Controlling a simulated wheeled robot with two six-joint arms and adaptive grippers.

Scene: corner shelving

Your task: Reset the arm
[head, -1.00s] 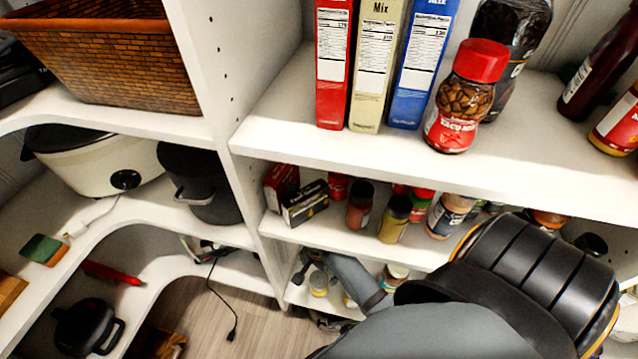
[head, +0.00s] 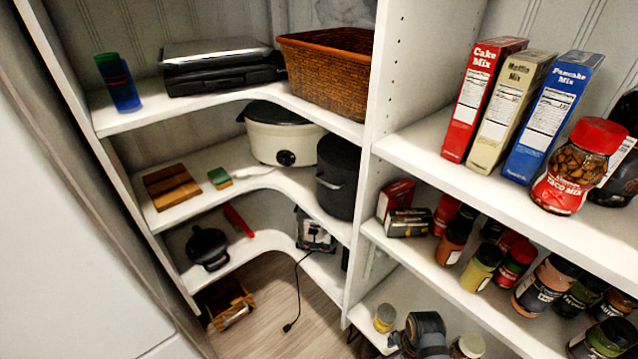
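A dark grey and black part of my arm (head: 425,335) shows at the bottom edge of the head view, in front of the lowest right shelf. I cannot make out gripper fingers on it, and I cannot tell which arm it belongs to. No held object shows.
White corner shelves fill the view. Cake, muffin and pancake mix boxes (head: 540,115) and a red-lided jar (head: 577,165) stand on the upper right shelf, spice jars below. A wicker basket (head: 325,75), slow cooker (head: 283,140) and black pot (head: 338,178) stand left. Wooden floor (head: 265,310) is open below.

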